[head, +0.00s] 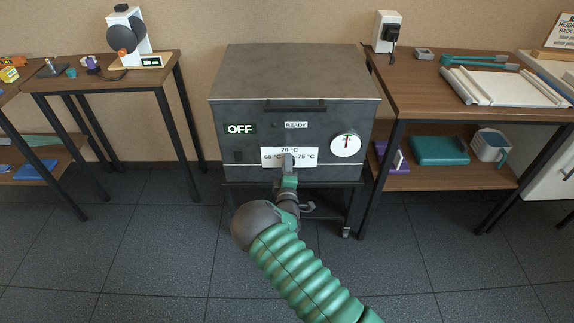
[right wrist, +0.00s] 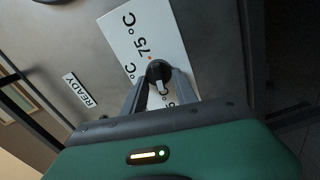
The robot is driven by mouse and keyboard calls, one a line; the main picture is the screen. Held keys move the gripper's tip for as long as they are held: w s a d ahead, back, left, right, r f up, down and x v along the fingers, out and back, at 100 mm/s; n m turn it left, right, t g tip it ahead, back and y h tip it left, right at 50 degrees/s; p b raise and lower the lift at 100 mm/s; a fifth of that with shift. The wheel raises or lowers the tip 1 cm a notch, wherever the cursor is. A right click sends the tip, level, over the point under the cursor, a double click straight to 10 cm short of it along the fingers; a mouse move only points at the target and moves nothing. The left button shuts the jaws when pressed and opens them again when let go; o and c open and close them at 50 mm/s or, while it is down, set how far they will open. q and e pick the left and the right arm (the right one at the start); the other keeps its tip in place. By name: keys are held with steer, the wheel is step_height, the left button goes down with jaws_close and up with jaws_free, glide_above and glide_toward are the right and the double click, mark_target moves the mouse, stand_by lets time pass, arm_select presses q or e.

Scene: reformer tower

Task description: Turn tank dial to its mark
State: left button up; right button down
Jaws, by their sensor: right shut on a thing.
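The grey metal tank (head: 293,88) stands in the middle of the head view on a dark stand. A white scale plate (head: 275,151) on its front reads 65, 70 and 75 °C; the plate also shows in the right wrist view (right wrist: 150,35). The dark tank dial (right wrist: 158,70) sits on this plate, with a small orange mark near the 75 °C label. My right gripper (head: 289,160) reaches the dial from below and is shut on it, one finger on each side. In the head view the gripper hides most of the dial. My left gripper is not in view.
The tank front carries an OFF display (head: 240,129), a READY label (head: 296,125) and a round white gauge (head: 346,145). A wooden table (head: 421,84) stands close on the right, another (head: 70,85) on the left. The floor in front is clear.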

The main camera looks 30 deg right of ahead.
steer(key=shift+a+f, duration=0.2)
steer(key=shift+f, duration=0.05)
steer(key=c, duration=1)
jaws_free()
steer(key=shift+w, duration=0.1)
steer(key=shift+o, duration=0.2)
steer(key=shift+r, duration=0.1)
steer(key=shift+d, duration=0.1)
steer(key=p+v, duration=0.5)
steer(key=v, duration=1.2)
steer(key=shift+d, duration=0.15)
